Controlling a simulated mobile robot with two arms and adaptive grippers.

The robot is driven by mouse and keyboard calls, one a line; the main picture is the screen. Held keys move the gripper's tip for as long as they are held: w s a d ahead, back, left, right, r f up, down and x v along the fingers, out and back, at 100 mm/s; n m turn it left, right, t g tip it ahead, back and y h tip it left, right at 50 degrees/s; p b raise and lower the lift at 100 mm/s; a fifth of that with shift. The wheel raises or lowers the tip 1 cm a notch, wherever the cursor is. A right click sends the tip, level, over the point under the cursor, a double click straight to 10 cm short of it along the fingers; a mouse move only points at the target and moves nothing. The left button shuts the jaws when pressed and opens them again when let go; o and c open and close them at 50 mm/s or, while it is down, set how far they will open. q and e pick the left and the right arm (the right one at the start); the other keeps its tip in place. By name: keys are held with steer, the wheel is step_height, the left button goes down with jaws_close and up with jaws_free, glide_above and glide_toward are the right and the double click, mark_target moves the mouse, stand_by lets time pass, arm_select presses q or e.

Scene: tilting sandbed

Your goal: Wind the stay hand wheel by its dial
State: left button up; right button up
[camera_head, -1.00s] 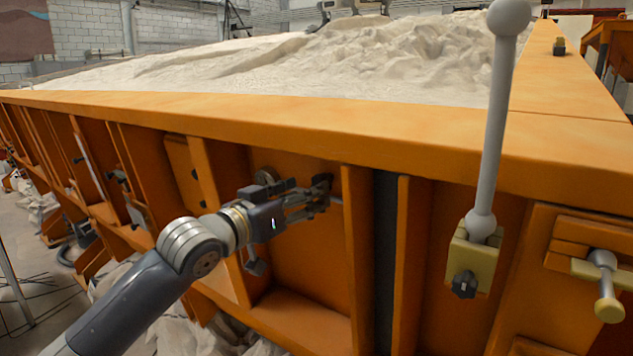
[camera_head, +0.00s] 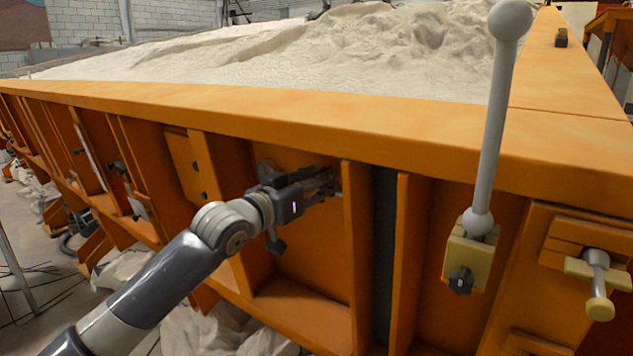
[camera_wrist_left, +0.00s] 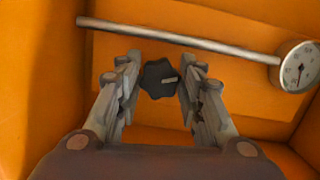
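In the left wrist view a dark lobed hand wheel (camera_wrist_left: 158,78) with a light pointer mark sits between the fingers of my left gripper (camera_wrist_left: 160,85). The fingers are open, one on each side, with a narrow gap to the wheel. My right gripper is not in view.
Orange ribs (camera_head: 357,255) bound the bay closely. The sandbed's orange rim (camera_head: 250,106) overhangs it. To the right stand a grey ball-ended lever (camera_head: 493,130), a yellow block (camera_head: 466,258) with a dark knob, and a clamp with a yellow-tipped handle (camera_head: 599,285).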

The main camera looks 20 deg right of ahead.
arm_select(q)
steer(key=shift+m, duration=0.3)
steer(key=m+t+b, duration=0.1)
steer(key=m, duration=0.4)
steer(key=m+t, duration=0.1)
steer(key=m, duration=0.5)
steer(key=m+t+b, duration=0.1)
steer(key=m+t, duration=0.1)
steer(key=m, duration=0.3)
steer(key=shift+m+y+b, duration=0.35)
steer(key=shift+m+y, duration=0.05)
stand_by(0.5)
steer(key=o, duration=1.1)
steer(key=shift+c, duration=0.2)
